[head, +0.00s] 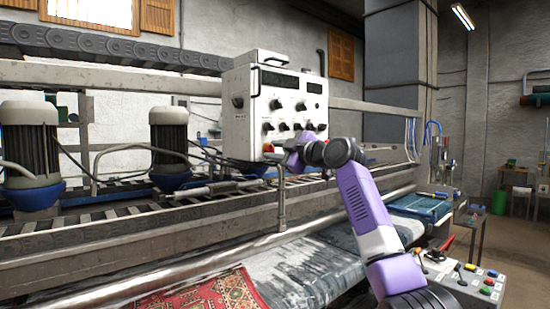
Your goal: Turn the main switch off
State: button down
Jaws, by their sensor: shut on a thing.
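The white control box (258,106) stands above the machine in the middle of the head view. Several dark knobs sit on its front, and a dark round knob (238,102) sits on its left side. A red button (268,148) shows low on the front. My gripper (292,158) is at the box's lower front, just right of the red button. It is shut on a small control there, which the gripper hides. I cannot tell which control is the main switch or how it is set.
My arm reaches over a wet grey rug (305,270) and a red patterned rug (205,295). A long metal roller (200,260) crosses in front of the machine. Two motors (30,145) stand at left. A button panel (470,278) is at lower right.

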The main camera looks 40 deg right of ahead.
jog(key=n+b, duration=0.1)
jog(key=n, duration=0.4)
jog(key=shift+f, duration=0.1)
dwell(0.5)
jog(key=c, duration=1.1)
grip_release()
jog(key=shift+s, duration=0.1)
jog(key=shift+s+d+b, duration=0.15)
jog(key=shift+s+b, duration=0.9)
jog(key=shift+s, duration=2.75)
